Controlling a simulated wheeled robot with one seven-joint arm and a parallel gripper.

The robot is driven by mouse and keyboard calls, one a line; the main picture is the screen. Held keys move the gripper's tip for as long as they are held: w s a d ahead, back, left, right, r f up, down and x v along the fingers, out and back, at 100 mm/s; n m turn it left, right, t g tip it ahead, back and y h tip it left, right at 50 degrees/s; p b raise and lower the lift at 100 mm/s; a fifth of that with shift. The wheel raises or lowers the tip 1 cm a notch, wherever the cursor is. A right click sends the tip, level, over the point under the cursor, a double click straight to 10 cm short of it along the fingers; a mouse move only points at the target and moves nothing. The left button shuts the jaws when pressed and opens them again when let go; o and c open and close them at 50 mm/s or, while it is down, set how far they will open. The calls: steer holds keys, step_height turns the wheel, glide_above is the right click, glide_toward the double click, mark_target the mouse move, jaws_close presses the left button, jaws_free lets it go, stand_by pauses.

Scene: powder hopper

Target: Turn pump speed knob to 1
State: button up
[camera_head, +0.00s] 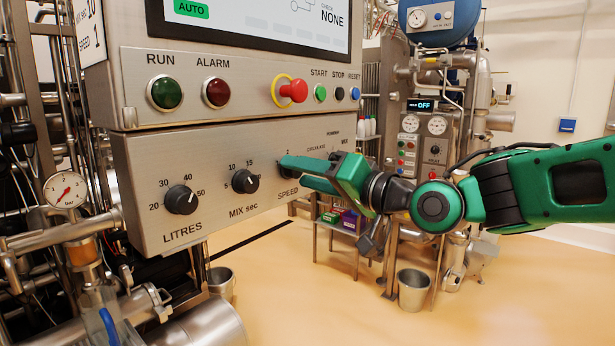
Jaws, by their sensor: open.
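The SPEED label (288,193) is on the lower steel control panel, at its right part. The knob above it is almost wholly hidden behind my green gripper (287,165), so its pointer cannot be read. A "2" mark shows just above the fingertips. My gripper reaches in from the right, with its open fingers at the knob's place, close to the panel face. I cannot tell whether the fingers touch the knob.
The MIX sec knob (245,181) and the LITRES knob (181,200) sit to the left on the same panel. Above are a red mushroom button (294,90) and several small buttons. A pressure gauge (66,190) and pipes stand at left. Open floor lies below right.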

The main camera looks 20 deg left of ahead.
steer(key=c, duration=1.1)
steer(key=shift+o, duration=0.2)
steer(key=shift+d+f+n, duration=0.1)
steer(key=shift+n, duration=0.2)
steer(key=n, duration=0.5)
steer(key=shift+w+f, duration=0.2)
steer(key=n, duration=0.6)
steer(key=shift+w+d+f+n, duration=0.1)
steer(key=shift+d+n, duration=0.05)
steer(key=shift+n, duration=0.15)
